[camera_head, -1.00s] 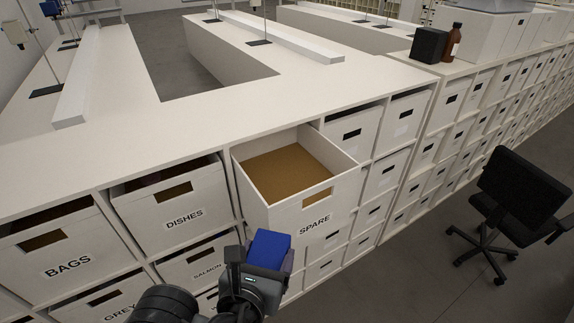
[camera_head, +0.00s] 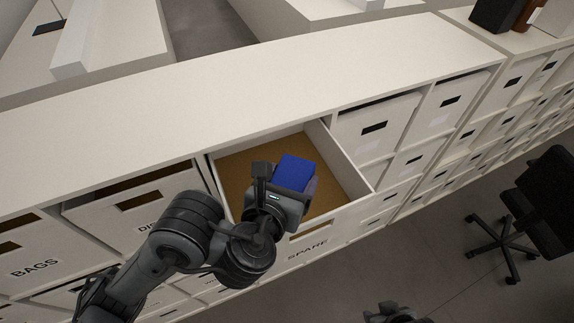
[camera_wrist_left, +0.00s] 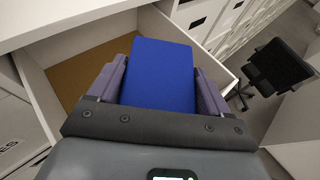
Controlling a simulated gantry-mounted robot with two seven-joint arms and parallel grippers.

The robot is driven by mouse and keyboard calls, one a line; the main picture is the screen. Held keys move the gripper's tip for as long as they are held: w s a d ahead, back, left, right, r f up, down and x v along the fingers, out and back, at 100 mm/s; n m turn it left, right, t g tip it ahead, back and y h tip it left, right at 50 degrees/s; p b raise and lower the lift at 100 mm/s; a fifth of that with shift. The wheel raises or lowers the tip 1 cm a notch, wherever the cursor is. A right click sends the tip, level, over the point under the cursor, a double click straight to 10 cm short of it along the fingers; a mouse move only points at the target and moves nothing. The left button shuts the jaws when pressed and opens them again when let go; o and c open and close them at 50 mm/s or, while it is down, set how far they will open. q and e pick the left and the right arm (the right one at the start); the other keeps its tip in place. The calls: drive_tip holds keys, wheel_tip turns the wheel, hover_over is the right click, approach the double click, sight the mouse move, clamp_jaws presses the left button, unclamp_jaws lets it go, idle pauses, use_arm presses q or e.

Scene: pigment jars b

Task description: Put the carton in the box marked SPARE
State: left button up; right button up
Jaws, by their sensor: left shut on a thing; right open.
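The carton (camera_head: 295,172) is a blue block. My left gripper (camera_head: 283,182) is shut on it and holds it over the opening of the box marked SPARE (camera_head: 318,247). In the left wrist view the carton (camera_wrist_left: 160,75) sits between the two fingers, with the open box (camera_wrist_left: 35,88) behind and below it. The box is pulled out from its shelf and its brown floor shows, with nothing seen lying on it. My arm and the carton hide part of the floor and front. A part of my right gripper (camera_head: 392,314) shows at the bottom edge, apart from everything.
The white counter top (camera_head: 200,110) runs behind the box. The boxes marked BAGS (camera_head: 35,268) and DISHES (camera_head: 135,210) stand to the left, the latter partly hidden by my arm. A black office chair (camera_head: 540,205) stands on the clear floor at right.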

sight(285, 173)
use_arm(q)
drive_tip(key=w+f+b, duration=0.2)
drive_tip(key=b, duration=0.1)
drive_tip(key=w+a+f+b, duration=0.1)
drive_tip(key=w+f+b, duration=0.1)
drive_tip(key=shift+w+b, duration=0.25)
drive_tip(key=shift+b, duration=0.15)
drive_tip(key=shift+w+a+f+b, duration=0.2)
drive_tip(key=shift+w+f+b, duration=0.45)
drive_tip(key=shift+w+f, duration=0.5)
drive_tip(key=shift+w+a+f+b, duration=0.2)
drive_tip(key=shift+w+f+b, duration=0.4)
drive_tip(key=shift+w+f, duration=0.5)
drive_tip(key=shift+w+a+f+b, duration=0.2)
drive_tip(key=shift+w+f+b, duration=0.45)
drive_tip(key=shift+w+f, duration=0.5)
drive_tip(key=shift+s+f, duration=0.1)
drive_tip(key=shift+f, duration=0.05)
drive_tip(key=shift+f+b, duration=0.55)
drive_tip(key=shift+b, duration=0.15)
drive_tip(key=o, duration=1)
drive_tip(key=shift+r, duration=0.1)
